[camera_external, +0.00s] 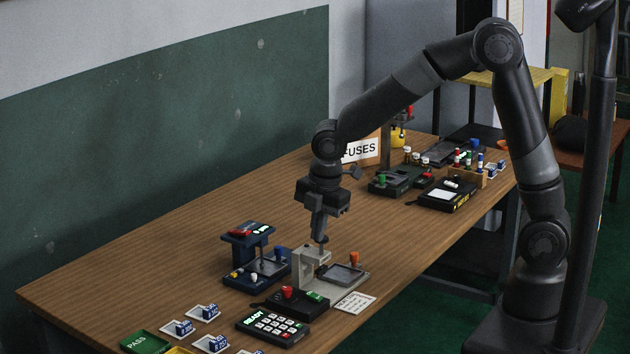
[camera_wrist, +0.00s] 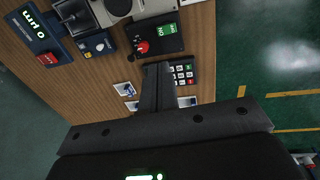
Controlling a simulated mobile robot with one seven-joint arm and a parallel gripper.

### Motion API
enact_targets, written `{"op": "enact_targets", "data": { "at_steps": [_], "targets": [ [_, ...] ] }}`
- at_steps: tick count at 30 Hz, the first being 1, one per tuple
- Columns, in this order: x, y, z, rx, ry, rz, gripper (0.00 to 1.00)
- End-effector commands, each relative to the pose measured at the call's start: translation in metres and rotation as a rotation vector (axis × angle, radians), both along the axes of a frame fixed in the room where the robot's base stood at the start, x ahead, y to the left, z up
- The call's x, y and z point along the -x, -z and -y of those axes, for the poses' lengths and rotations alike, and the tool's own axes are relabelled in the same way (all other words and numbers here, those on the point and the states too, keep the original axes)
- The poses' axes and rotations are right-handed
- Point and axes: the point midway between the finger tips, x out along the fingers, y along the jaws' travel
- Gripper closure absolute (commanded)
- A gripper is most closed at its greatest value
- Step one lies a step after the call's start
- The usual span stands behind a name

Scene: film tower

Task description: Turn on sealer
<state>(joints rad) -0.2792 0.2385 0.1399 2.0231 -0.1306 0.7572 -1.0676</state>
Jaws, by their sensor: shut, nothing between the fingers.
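No device in view is clearly labelled as the sealer. A grey bench fixture (camera_external: 312,266) has an upright bracket, a flat plate and an orange knob. A black control box (camera_external: 283,303) with a red knob (camera_external: 288,292) and a green label (camera_external: 317,297) stands just in front of it. The box also shows in the wrist view (camera_wrist: 155,38), with its red knob (camera_wrist: 142,46). My gripper (camera_external: 322,241) is shut and empty, pointing down at the grey fixture's bracket; contact is unclear. In the wrist view my shut fingers (camera_wrist: 157,72) cover part of a keypad.
A blue device (camera_external: 250,250) with a lit display stands left of the grey fixture. The keypad (camera_external: 271,326) reads READY. Several cards and a green PASS tray (camera_external: 145,342) lie at the front left. A FUSES sign (camera_external: 360,150) and more devices stand farther back. The left-middle tabletop is clear.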

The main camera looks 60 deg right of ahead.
Motion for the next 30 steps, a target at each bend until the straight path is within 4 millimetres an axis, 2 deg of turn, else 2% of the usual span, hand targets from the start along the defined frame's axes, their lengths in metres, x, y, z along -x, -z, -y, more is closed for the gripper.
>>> {"op": "enact_targets", "data": {
  "at_steps": [5, 10, 24, 30],
  "targets": [
    [0.0, 0.001, 0.0, 0.0, 0.0, -0.001, 1.0],
    [-0.001, 0.015, 0.0, 0.001, 0.0, -0.005, 1.0],
    [-0.013, 0.106, 0.0, 0.001, -0.002, -0.005, 1.0],
    [-0.017, 0.13, 0.0, 0.001, -0.001, -0.003, 1.0]
  ]
}}
